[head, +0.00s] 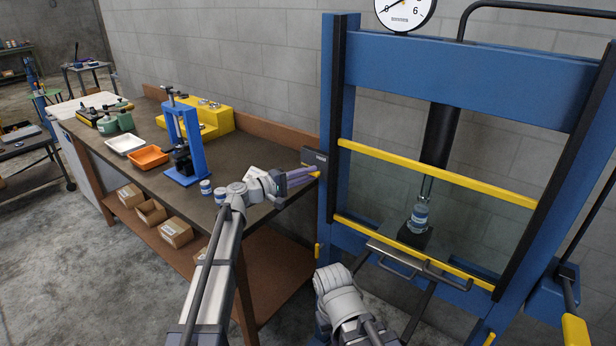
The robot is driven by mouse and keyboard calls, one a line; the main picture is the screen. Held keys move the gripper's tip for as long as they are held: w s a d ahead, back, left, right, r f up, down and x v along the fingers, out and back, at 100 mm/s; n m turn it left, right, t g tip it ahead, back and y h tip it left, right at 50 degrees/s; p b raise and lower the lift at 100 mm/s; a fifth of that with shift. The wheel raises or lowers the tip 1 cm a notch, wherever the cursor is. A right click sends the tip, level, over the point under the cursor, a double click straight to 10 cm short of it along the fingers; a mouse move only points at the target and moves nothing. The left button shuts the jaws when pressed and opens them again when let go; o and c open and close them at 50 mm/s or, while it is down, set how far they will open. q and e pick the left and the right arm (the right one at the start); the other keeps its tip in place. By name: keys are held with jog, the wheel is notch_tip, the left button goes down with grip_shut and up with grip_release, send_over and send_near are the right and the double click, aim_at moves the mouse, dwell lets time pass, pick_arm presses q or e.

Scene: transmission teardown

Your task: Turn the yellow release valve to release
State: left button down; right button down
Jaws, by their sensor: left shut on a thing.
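The yellow release valve (316,174) shows as a small yellow tip below the dark pump box (314,159) on the left post of the blue press. My left gripper (303,176) reaches in from the left with its purple-grey fingers shut at the valve; the fingers hide most of it. My right arm shows in the lower middle, but its gripper fingers are not visible.
The blue press frame (460,57) has a gauge (405,11) on top, yellow guard bars (440,172) and a metal part (418,217) under its ram. The workbench (140,176) holds a small blue press (184,145), an orange tray (149,157) and a white tray (125,143).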

dwell(0.3)
pick_arm(q)
jog(key=c, duration=0.8)
grip_release()
jog(key=shift+c, duration=0.2)
jog(key=v, duration=0.8)
jog(key=shift+d+f, duration=0.1)
